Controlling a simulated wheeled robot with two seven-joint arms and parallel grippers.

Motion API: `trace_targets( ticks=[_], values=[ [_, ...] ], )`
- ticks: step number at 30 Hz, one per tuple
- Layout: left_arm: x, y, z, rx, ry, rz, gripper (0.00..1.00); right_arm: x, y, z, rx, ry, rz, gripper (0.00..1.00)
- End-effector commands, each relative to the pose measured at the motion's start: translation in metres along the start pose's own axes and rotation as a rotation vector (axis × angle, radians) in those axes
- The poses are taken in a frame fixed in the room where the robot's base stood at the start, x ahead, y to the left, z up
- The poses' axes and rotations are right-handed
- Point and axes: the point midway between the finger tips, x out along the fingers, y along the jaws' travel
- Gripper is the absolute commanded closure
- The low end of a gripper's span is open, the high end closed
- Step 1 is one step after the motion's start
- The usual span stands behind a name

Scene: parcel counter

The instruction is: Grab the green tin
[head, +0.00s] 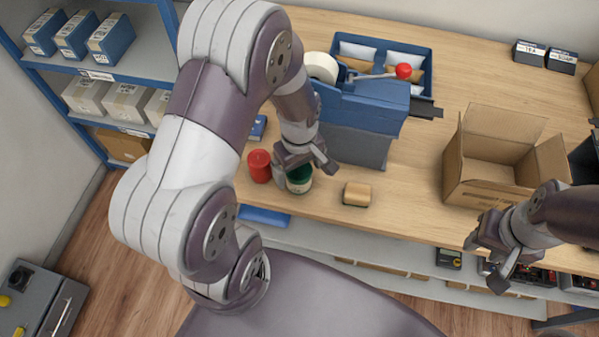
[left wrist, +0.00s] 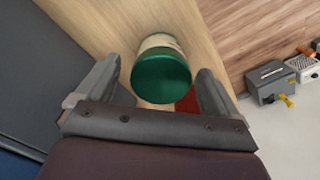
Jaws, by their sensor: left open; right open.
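The green tin (head: 299,180) stands near the front edge of the wooden counter, with a green lid and a pale label. In the left wrist view the tin (left wrist: 161,72) shows between the two fingers, a little beyond their tips. My left gripper (head: 308,160) is open just above and behind the tin, and its fingers partly hide it. Its open fingers also show in the left wrist view (left wrist: 160,88). My right gripper (head: 486,262) is open and empty near the counter's front edge at the right, away from the tin.
A red tin (head: 259,166) stands close to the left of the green tin. A sponge-like block (head: 357,194) lies to its right. A blue-grey dispenser (head: 358,125) stands behind. An open cardboard box (head: 497,165) stands at the right.

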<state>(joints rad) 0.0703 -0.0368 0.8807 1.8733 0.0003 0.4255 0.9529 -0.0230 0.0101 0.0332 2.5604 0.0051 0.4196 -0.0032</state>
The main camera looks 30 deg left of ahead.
Motion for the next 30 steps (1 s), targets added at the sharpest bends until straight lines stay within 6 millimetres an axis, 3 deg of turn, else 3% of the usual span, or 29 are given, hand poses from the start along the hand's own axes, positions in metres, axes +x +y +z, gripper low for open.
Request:
trace_targets(
  ticks=[3, 10, 15, 16, 25, 30],
  values=[
    [0.015, 0.0, 0.001, 0.001, -0.001, -0.001, 0.05, 0.0, 0.0, 0.0, 0.0, 0.0, 0.0, 0.57],
    [0.017, 0.001, 0.001, 0.002, 0.0, 0.002, 0.05, 0.0, 0.0, 0.0, 0.0, 0.0, 0.0, 0.57],
    [0.017, 0.001, 0.001, 0.002, 0.0, 0.002, 0.61, 0.0, 0.0, 0.0, 0.0, 0.0, 0.0, 0.57],
    [0.017, 0.001, 0.001, 0.002, 0.0, 0.002, 0.68, 0.0, 0.0, 0.0, 0.0, 0.0, 0.0, 0.57],
    [0.015, 0.001, 0.0, 0.003, 0.001, 0.003, 0.68, 0.0, 0.0, 0.0, 0.0, 0.0, 0.0, 0.57],
    [-0.001, 0.001, 0.0, 0.002, 0.002, 0.004, 0.68, 0.001, 0.0, 0.0, 0.0, 0.0, 0.0, 0.57]
  ],
)
